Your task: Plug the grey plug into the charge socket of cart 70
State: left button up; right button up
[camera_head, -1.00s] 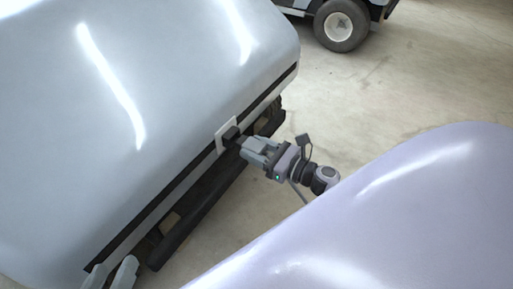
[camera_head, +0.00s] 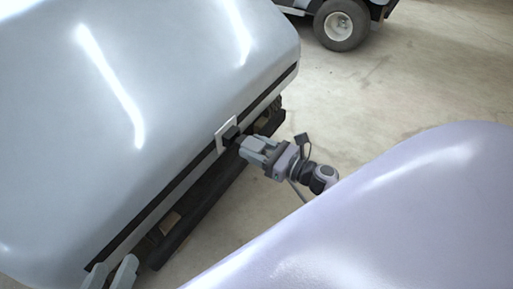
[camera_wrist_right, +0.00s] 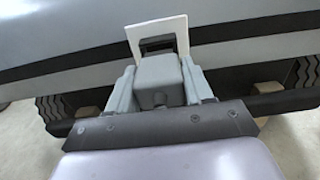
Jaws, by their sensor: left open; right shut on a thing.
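The cart (camera_head: 110,110) is a large silver-grey body with a dark trim strip along its lower edge. Its charge socket (camera_head: 222,144) is a white plate with a dark centre; it also shows in the right wrist view (camera_wrist_right: 181,27). My right gripper (camera_head: 247,146) is shut on the grey plug (camera_wrist_right: 160,75), directly in front of the socket. The plug's dark front end meets the dark socket opening; how deep it sits I cannot tell. My left gripper (camera_head: 110,275) is open and empty at the bottom left, beside the cart's lower edge. No cart number is readable.
A second vehicle with a dark wheel (camera_head: 341,26) stands at the top right. My own pale rounded body fills the lower right. Concrete floor (camera_head: 400,85) is clear between them. A dark bumper bar (camera_head: 190,225) runs below the cart's trim.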

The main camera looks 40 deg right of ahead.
aim_at(262, 151)
pick_arm(q)
jog(key=shift+f, duration=0.1)
pick_arm(e)
jog(key=shift+x, duration=1.5)
jog(key=o, duration=1.5)
pick_arm(q)
jog(key=shift+a, duration=0.1)
pick_arm(e)
jog(key=p+v, duration=0.1)
jog(key=v, duration=0.5)
jog(key=shift+s+d, duration=0.25)
jog(key=shift+s, duration=0.25)
pick_arm(q)
jog(key=shift+s+a+f+y, duration=0.1)
jog(key=shift+s+a+y, duration=0.05)
jog(key=shift+a+y, duration=0.15)
jog(key=shift+s+a+f+y, duration=0.1)
jog(key=shift+a+y, duration=0.1)
jog(key=shift+a, duration=0.2)
